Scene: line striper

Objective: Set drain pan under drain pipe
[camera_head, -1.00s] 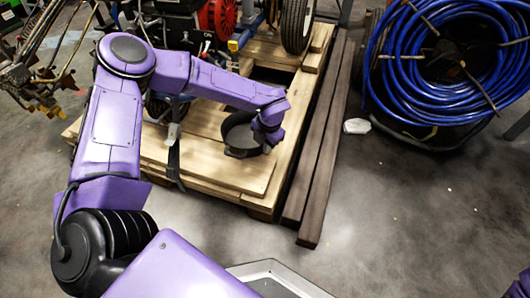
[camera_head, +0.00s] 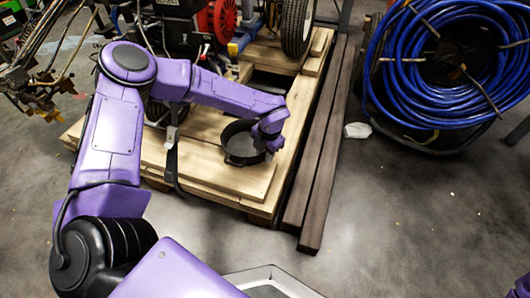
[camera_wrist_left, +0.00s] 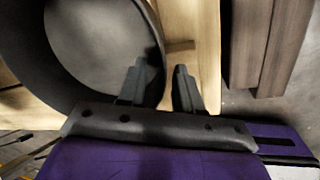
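The drain pan (camera_head: 240,157) is a round, dark, shallow pan over the wooden pallet's planks in the head view. In the left wrist view the pan (camera_wrist_left: 95,40) fills the upper left, with its wall running between my fingers. My left gripper (camera_head: 262,138) is at the pan's right side. In the left wrist view its fingers (camera_wrist_left: 161,85) are close together, one on each side of the wall, and look shut on it. I cannot tell whether the pan's bottom touches the planks. The drain pipe cannot be made out. My right gripper is out of view.
The wooden pallet (camera_head: 225,178) carries the machine, with a red round part (camera_head: 221,18) and a wheel (camera_head: 297,25). A dark strap (camera_head: 171,165) hangs left of the pan. Two dark beams (camera_head: 322,165) lie along the pallet's right side. A blue hose reel (camera_head: 450,75) stands right.

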